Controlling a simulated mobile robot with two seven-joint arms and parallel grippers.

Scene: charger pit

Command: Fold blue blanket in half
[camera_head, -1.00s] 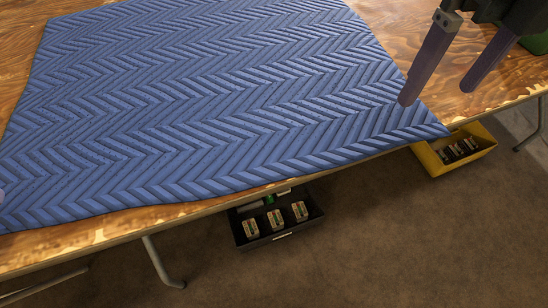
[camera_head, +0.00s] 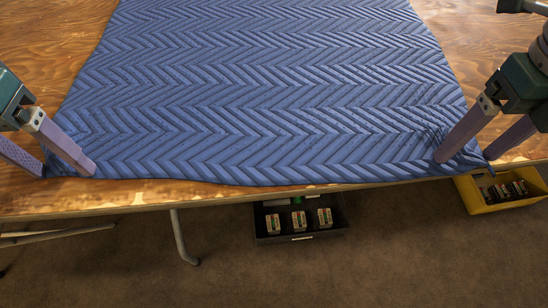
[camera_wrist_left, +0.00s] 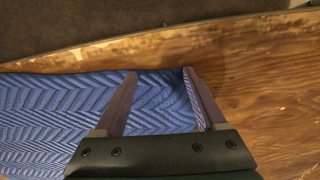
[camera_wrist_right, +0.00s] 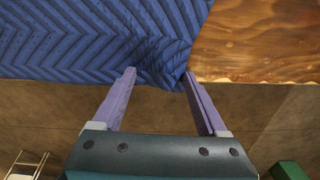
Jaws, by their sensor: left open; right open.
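The blue quilted blanket (camera_head: 270,90) lies spread flat on the wooden table, its near edge close to the table's front edge. My left gripper (camera_head: 68,172) is open at the blanket's near left corner, with one finger on the blanket and the other at its side edge. The left wrist view shows the blanket corner (camera_wrist_left: 160,90) between the open fingers. My right gripper (camera_head: 462,158) is open at the near right corner, its fingers on either side of the slightly rumpled corner. The right wrist view shows that corner (camera_wrist_right: 165,65) at the fingertips.
The wooden table (camera_head: 150,195) has bare surface left and right of the blanket. Below its front edge, a black bin (camera_head: 300,238) and a yellow bin (camera_head: 505,203) with small boxes stand on the brown floor. A metal table leg (camera_head: 180,240) shows below.

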